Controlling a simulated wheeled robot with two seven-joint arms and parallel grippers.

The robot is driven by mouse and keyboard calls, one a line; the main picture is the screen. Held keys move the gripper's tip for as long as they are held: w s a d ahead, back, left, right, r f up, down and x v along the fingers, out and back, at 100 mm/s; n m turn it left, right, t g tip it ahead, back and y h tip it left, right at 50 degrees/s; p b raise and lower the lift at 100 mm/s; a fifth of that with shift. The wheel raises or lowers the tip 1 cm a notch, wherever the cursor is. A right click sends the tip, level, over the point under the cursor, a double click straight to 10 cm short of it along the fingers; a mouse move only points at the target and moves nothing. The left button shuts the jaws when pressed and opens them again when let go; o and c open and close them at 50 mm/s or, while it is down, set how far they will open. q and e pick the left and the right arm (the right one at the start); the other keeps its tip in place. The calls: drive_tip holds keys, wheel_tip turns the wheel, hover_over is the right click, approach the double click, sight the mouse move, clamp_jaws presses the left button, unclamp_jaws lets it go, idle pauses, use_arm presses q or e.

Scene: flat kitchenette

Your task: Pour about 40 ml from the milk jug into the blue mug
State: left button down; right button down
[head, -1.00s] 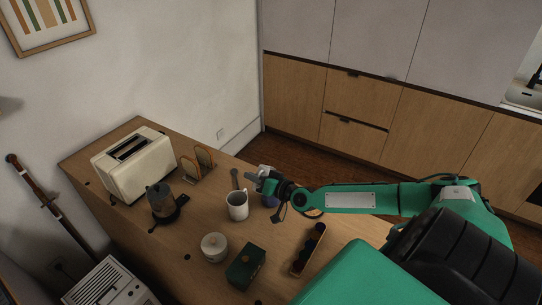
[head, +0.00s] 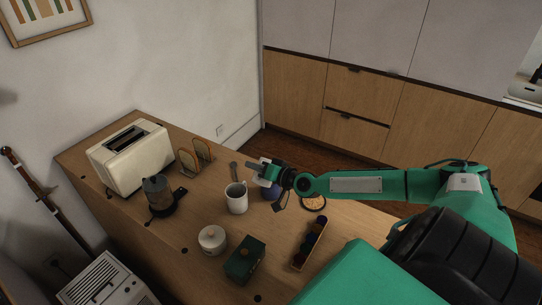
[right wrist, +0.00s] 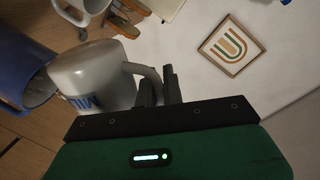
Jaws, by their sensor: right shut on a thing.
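The white milk jug (right wrist: 95,78) with blue lettering fills the left middle of the right wrist view. My right gripper (right wrist: 160,88) is shut on its handle. The blue mug (right wrist: 22,75) is just beyond the jug at the left edge, its mouth partly behind the jug. In the head view my right gripper (head: 256,168) is above the table beside the blue mug (head: 271,193), which is partly hidden by the wrist. Only a little white of the jug shows there. I cannot tell the jug's exact tilt, and no milk stream is visible. My left gripper is not in view.
A lidded pot (head: 212,240), green box (head: 245,260) and long tray (head: 309,244) are nearer. A moka pot (head: 158,194) and toaster (head: 130,157) stand left.

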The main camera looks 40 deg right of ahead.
drive_tip(key=shift+s+a+m+b, duration=0.2)
drive_tip(key=shift+a+m+b, duration=0.35)
drive_tip(key=shift+b, duration=0.95)
drive_tip(key=shift+s+a+y, duration=0.1)
drive_tip(key=shift+y, duration=0.2)
drive_tip(key=shift+a+m+b, duration=0.25)
drive_tip(key=shift+b, duration=0.25)
drive_tip(key=shift+s+a, duration=0.1)
